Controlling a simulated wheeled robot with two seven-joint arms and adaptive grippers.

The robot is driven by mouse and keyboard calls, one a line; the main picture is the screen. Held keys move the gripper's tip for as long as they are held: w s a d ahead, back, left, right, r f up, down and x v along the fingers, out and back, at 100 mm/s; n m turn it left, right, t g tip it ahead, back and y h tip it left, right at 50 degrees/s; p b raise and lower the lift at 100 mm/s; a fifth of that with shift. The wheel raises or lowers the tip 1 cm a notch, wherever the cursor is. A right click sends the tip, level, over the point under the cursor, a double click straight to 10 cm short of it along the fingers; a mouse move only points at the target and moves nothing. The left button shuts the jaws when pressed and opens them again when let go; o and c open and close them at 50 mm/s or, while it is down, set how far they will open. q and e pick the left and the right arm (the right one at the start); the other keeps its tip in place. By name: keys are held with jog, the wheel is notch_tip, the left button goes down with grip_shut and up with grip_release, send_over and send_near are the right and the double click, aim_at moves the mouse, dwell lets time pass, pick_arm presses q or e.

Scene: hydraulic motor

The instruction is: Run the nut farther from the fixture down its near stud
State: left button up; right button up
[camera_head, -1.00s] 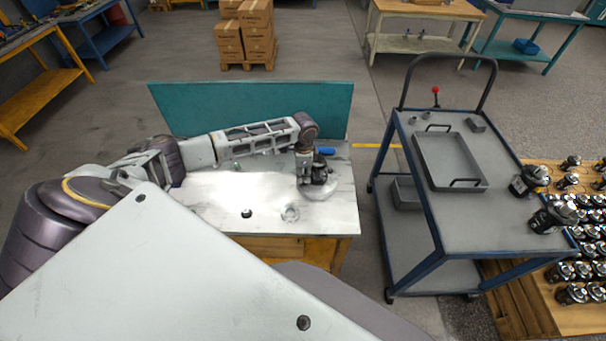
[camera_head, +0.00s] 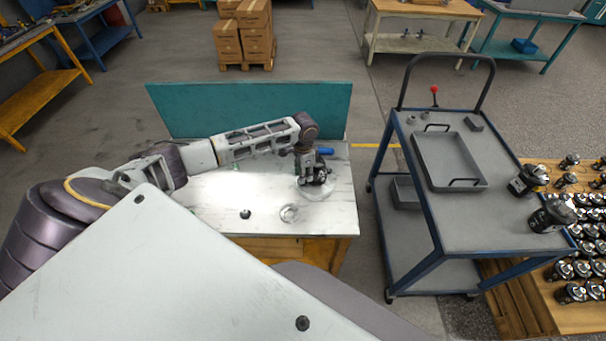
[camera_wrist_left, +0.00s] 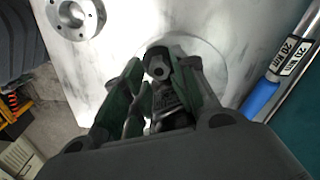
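My left gripper (camera_head: 314,180) points down over the right part of the white worktop, with its arm coming in from the left. Dark metal shows below that part, between the fingers. Whether the fingers touch it is unclear. The studs and a second nut cannot be made out. My right gripper is out of view.
The worktop (camera_head: 210,200) has a teal back panel (camera_head: 250,108). A blue-handled tool (camera_head: 325,151) marked 20 Nm lies behind the gripper. A blue trolley (camera_head: 440,215) with a grey tray stands right.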

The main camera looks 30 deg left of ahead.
pick_arm(q)
jog(key=n, duration=0.4)
jog(key=shift+s+n, duration=0.15)
jog(key=shift+n, duration=1.35)
